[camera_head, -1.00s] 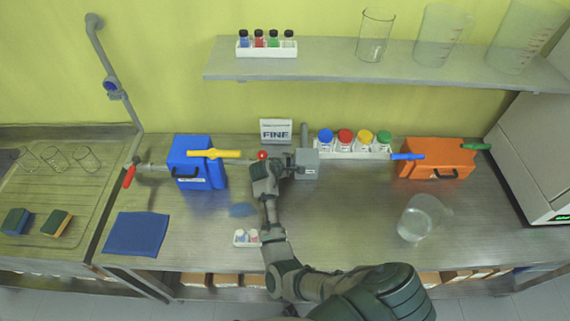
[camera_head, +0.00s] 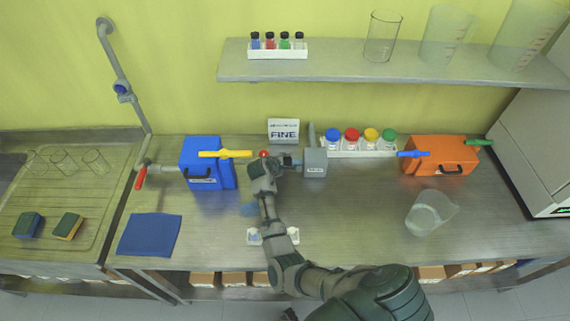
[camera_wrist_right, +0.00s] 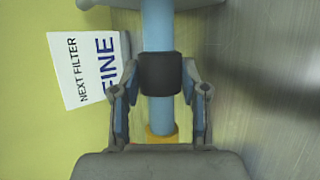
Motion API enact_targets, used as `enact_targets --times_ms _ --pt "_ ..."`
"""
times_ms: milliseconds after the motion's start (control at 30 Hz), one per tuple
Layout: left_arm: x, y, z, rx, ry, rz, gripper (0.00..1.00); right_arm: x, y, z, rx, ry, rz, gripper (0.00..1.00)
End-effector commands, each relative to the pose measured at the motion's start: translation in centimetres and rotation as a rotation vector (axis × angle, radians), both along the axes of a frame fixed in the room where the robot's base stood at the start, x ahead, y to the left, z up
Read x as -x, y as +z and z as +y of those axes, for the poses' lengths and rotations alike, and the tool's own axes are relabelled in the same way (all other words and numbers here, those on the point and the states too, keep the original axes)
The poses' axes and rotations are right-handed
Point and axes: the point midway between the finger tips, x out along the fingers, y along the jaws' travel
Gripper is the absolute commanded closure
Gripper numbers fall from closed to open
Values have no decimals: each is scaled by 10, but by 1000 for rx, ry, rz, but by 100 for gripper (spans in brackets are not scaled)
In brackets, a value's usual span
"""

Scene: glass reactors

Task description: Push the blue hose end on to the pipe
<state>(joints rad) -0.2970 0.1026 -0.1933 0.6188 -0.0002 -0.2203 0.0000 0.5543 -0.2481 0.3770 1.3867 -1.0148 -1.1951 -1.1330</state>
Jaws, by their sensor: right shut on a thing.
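My right gripper (camera_head: 272,166) is over the middle of the bench, left of the small grey box (camera_head: 315,163). In the wrist view the right gripper (camera_wrist_right: 160,92) is shut on the black collar (camera_wrist_right: 160,73) around a blue hose (camera_wrist_right: 158,25). The hose runs up to a grey part (camera_wrist_right: 127,4) at the top edge; whether it is seated there is not clear. A yellow ring (camera_wrist_right: 162,136) shows below the fingers. In the head view a short blue length (camera_head: 290,160) lies between gripper and grey box. My left gripper is not in view.
A white "FINE" sign (camera_head: 284,131) stands behind the gripper. A blue box (camera_head: 203,176) with a yellow bar (camera_head: 225,154) is to the left, an orange box (camera_head: 437,163) to the right. A glass beaker (camera_head: 428,214) stands on the right bench.

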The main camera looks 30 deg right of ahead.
Motion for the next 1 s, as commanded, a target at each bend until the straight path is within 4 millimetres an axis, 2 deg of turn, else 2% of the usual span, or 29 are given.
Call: enact_targets --times_ms 33,67,100,200,300,400,500,567,1000 --pt "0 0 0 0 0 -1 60 -4 -1 10 -14 17 -4 100" --pt "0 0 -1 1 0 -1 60 -4 -1 10 -14 17 -3 100" --pt "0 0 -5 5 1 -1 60 -4 -1 10 -13 17 -3 53" --pt "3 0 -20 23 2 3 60 -4 -1 9 -12 14 -3 31" --pt "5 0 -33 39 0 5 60 -4 -1 9 -8 12 -1 31" --pt "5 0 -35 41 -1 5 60 -4 0 10 -6 10 -1 31" --pt "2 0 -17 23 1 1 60 -3 0 10 -6 10 -1 31" --pt "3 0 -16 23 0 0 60 -1 3 12 -6 9 -1 31" --pt "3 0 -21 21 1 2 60 19 41 51 -15 12 1 31"
